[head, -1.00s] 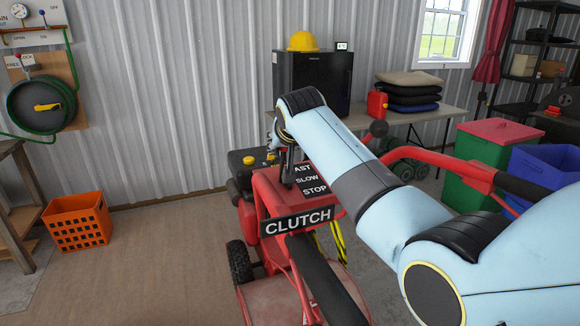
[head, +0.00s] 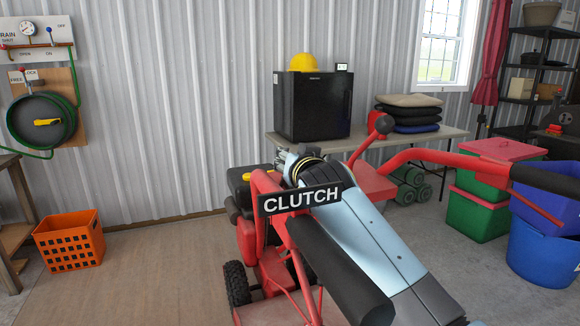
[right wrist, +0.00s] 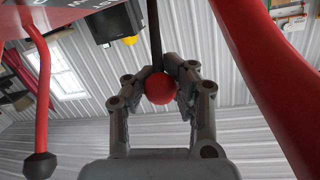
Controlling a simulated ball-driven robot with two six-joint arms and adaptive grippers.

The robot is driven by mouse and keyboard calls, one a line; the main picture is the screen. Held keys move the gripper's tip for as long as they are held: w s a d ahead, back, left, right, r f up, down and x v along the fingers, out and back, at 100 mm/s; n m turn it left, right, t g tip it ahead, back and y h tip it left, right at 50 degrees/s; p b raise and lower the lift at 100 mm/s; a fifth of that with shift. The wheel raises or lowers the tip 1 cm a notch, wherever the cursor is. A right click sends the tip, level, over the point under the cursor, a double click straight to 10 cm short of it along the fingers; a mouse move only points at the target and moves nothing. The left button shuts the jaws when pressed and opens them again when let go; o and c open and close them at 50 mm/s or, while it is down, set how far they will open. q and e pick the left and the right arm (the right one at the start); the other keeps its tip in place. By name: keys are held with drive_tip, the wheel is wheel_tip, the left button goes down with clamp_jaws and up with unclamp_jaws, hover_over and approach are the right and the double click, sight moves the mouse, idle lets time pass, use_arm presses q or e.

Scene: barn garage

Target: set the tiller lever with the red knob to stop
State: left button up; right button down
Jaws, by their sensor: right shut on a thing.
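The red tiller (head: 270,262) stands ahead of me with its CLUTCH sign (head: 303,199). My right arm passes behind the sign, and my right gripper (right wrist: 163,80) is mostly hidden in the head view. In the right wrist view, its fingers are closed around the red knob (right wrist: 159,89) of a lever with a thin dark rod (right wrist: 155,35). The speed label on the tiller is hidden in the head view, and only part of its lettering shows in the wrist view, so I cannot tell the lever's setting. My left gripper is not in view.
A lever with a dark ball knob (head: 385,124) rises beside the tiller's red handlebar (head: 420,155). A black fridge (head: 312,105) and stacked cushions (head: 408,115) stand on the table behind. An orange crate (head: 68,240) is at left. Floor between crate and tiller is clear.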

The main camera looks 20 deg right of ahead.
drive_tip(key=shift+s+f, duration=0.15)
drive_tip(key=shift+f, duration=0.15)
drive_tip(key=c, duration=1.7)
unclamp_jaws()
drive_tip(key=shift+c, duration=0.2)
drive_tip(key=o, duration=0.5)
drive_tip(key=shift+s+a+r, duration=0.2)
drive_tip(key=shift+s+r, duration=0.1)
drive_tip(key=shift+s, duration=0.2)
drive_tip(key=shift+c, duration=0.2)
drive_tip(key=shift+o, duration=1.1)
drive_tip(key=shift+s, duration=0.1)
drive_tip(key=shift+o, duration=0.3)
drive_tip(key=shift+w+d+f, duration=0.1)
drive_tip(key=shift+w, duration=0.2)
drive_tip(key=shift+s, duration=0.2)
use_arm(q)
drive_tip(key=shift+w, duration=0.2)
use_arm(e)
drive_tip(key=v, duration=0.7)
